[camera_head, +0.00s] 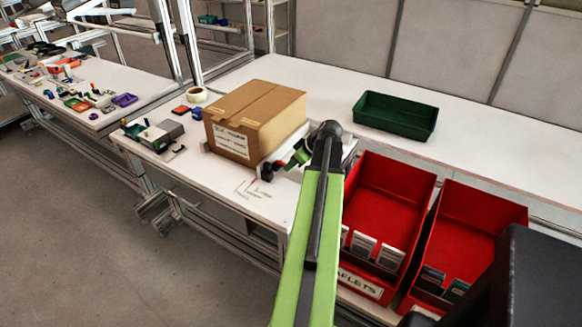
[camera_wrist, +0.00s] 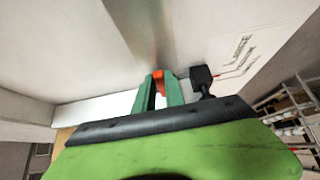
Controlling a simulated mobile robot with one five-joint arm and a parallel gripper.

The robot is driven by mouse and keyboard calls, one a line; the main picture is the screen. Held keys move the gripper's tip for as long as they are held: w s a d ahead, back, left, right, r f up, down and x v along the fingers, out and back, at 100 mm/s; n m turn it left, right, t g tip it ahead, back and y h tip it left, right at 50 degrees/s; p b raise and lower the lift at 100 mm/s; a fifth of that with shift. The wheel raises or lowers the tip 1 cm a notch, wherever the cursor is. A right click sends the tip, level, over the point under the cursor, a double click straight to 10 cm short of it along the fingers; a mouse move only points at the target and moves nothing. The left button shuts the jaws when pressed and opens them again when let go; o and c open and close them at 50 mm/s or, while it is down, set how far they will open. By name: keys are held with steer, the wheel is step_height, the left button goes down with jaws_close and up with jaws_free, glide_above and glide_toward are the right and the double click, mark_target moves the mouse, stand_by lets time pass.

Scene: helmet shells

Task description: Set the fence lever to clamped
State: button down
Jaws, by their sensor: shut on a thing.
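The fence (camera_head: 286,146) is a pale metal rail on the bench, along the front right side of the cardboard box. It fills the upper middle of the wrist view (camera_wrist: 150,35). The fence lever shows as a small red-orange piece (camera_wrist: 157,76) between my fingertips; most of it is hidden by them. My gripper (camera_wrist: 158,84) has green fingers and is shut on this piece. In the head view my gripper (camera_head: 291,161) is at the fence's near end, partly hidden by my arm. A black knob (camera_wrist: 201,77) stands just right of the fingers, and also shows in the head view (camera_head: 267,172).
The cardboard box (camera_head: 254,117) stands behind the fence. Red and black line markings (camera_head: 254,188) lie on the bench in front. Red bins (camera_head: 391,195) are at the right, a green tray (camera_head: 395,115) behind. A grey device (camera_head: 160,135) stands left. Bare bench lies around the markings.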

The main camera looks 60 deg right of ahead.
steer(key=c, duration=1.4)
jaws_free()
steer(key=p+v, duration=1.4)
steer(key=v, duration=0.3)
steer(key=shift+r, duration=0.15)
steer(key=shift+s+d, duration=0.1)
